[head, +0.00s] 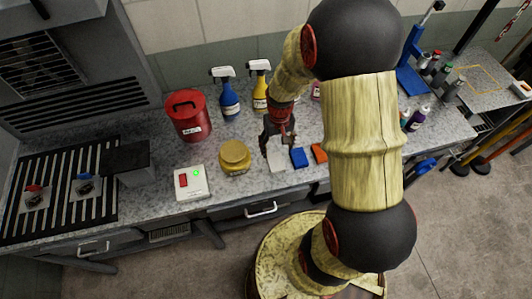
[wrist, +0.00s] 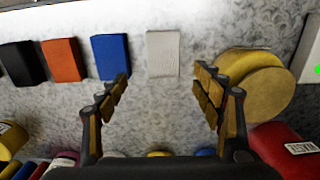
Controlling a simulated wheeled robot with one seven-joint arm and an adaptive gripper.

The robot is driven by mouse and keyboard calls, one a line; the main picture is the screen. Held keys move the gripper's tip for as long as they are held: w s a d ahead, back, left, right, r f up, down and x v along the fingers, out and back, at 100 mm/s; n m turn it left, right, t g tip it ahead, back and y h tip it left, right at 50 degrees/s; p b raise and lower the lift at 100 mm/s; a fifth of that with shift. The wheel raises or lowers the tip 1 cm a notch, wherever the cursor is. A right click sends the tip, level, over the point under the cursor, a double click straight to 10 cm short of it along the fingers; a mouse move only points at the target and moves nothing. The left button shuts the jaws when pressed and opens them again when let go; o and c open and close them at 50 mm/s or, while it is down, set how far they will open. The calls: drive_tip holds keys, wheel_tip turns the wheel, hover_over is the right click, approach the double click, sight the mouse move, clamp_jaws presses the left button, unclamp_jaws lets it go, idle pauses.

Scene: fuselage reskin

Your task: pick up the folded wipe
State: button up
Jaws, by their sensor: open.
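The folded wipe is the pale grey-white flat rectangle (wrist: 162,53) in the wrist view, lying on the speckled counter. In the head view the wipe (head: 277,161) lies just in front of my gripper, left of a blue block. My gripper (head: 278,147) is above the counter close to the wipe. In the wrist view my gripper (wrist: 163,88) is open and empty, with its fingers spread wide and the wipe beyond the tips, between their lines. I cannot tell the exact height of the fingers above the counter.
A blue block (wrist: 110,56), an orange block (wrist: 63,60) and a black block (wrist: 22,64) lie in a row beside the wipe. A yellow jar (head: 235,157) stands close on the other side. A red can (head: 188,116), spray bottles (head: 228,97) and a white switch box (head: 191,183) stand around.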

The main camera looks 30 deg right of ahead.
sight(275, 161)
drive_tip(key=shift+s+f, duration=0.3)
drive_tip(key=shift+f, duration=0.3)
drive_tip(key=f, duration=0.6)
drive_tip(key=shift+w+a+f, duration=0.15)
drive_tip(key=shift+a+f, duration=0.05)
drive_tip(key=shift+a, duration=0.2)
drive_tip(key=shift+c, duration=1.4)
drive_tip(key=c, duration=0.7)
drive_tip(key=shift+c, duration=0.3)
